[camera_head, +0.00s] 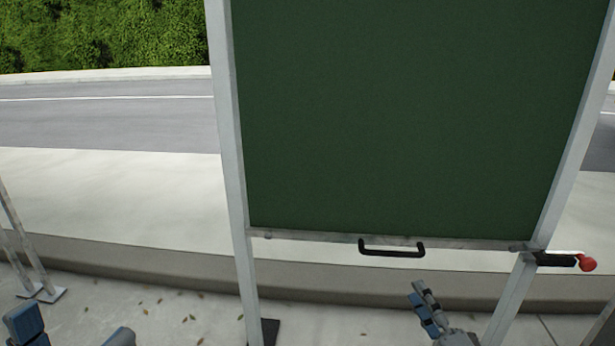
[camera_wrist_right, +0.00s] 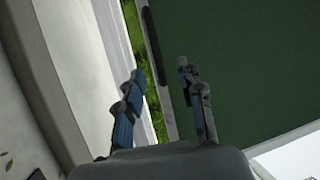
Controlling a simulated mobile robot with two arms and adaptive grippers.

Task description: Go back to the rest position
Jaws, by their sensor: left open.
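My left gripper (camera_head: 72,328) shows at the bottom left corner of the head view, cut off by the frame edge. Its two fingers are wide apart with nothing visible between them. My right gripper (camera_head: 425,305) is below the green panel (camera_head: 410,110), to the lower right of its black handle (camera_head: 391,248). In the right wrist view its two fingers (camera_wrist_right: 160,80) are apart with a gap and nothing held between them. The handle is apart from both grippers in the head view.
The green panel hangs in a grey metal frame (camera_head: 237,190) with legs on the pavement. A red knob (camera_head: 587,263) sticks out at its lower right. A curb (camera_head: 150,265), a road (camera_head: 110,115) and a hedge (camera_head: 100,32) lie behind.

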